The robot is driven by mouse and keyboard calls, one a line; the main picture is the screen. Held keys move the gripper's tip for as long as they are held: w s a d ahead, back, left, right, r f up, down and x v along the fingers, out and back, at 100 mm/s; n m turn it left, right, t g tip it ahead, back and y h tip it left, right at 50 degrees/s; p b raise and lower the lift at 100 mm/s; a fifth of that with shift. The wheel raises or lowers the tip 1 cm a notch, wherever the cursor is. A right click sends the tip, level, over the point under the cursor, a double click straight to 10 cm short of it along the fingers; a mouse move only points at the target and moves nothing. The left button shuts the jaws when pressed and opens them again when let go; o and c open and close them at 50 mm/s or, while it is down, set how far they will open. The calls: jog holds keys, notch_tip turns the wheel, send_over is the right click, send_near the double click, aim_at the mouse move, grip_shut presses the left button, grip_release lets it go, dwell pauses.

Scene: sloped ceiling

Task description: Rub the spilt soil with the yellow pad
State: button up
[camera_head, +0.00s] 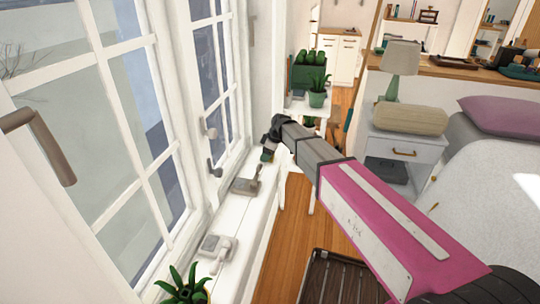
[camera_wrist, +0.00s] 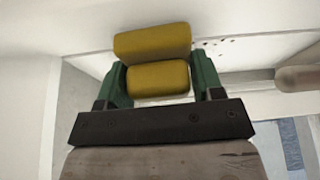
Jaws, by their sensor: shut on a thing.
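The yellow pad (camera_wrist: 158,80) is between the two green fingers of my gripper (camera_wrist: 160,68) in the wrist view. It shows as two rounded yellow parts, one above the other in the picture. My gripper is shut on it. Small dark specks of spilt soil (camera_wrist: 221,42) lie on the white surface, just right of the pad's upper part. Whether the pad touches the surface is not clear. In the head view my gripper (camera_head: 268,151) is at the far part of the white window sill (camera_head: 238,208); the pad and the soil cannot be made out there.
Two grey-white devices, one nearer (camera_head: 214,246) and one farther (camera_head: 246,185), sit on the sill. A spiky green plant (camera_head: 186,287) is at the near end. The windows (camera_head: 110,130) border the sill on the left. A dark slatted item (camera_head: 335,278) stands on the wooden floor.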

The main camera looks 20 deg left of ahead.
aim_at(255, 160)
jog(key=shift+s+a+f, duration=0.1)
jog(key=shift+s+a, duration=0.05)
jog(key=shift+a, duration=1)
jog(key=shift+s+a+f, duration=0.1)
jog(key=shift+a, duration=1)
jog(key=shift+s+a+r, duration=0.1)
jog(key=shift+a+r, duration=0.1)
jog(key=shift+a, duration=1.35)
jog(key=shift+s, duration=0.95)
jog(key=shift+s+d, duration=0.1)
jog(key=shift+d, duration=0.2)
jog(key=shift+c, duration=0.4)
jog(key=shift+s+d, duration=0.1)
jog(key=shift+d, duration=0.15)
jog(key=shift+c, duration=1.3)
jog(key=shift+s+d, duration=0.1)
jog(key=shift+d, duration=0.4)
jog(key=shift+w+d, duration=0.2)
jog(key=shift+d, duration=0.35)
jog(key=shift+w+d, duration=0.15)
jog(key=shift+d, duration=0.4)
jog(key=shift+w+d+f, duration=0.1)
jog(key=shift+d, duration=0.65)
jog(key=shift+w+d+f, duration=0.1)
jog(key=shift+d, duration=0.6)
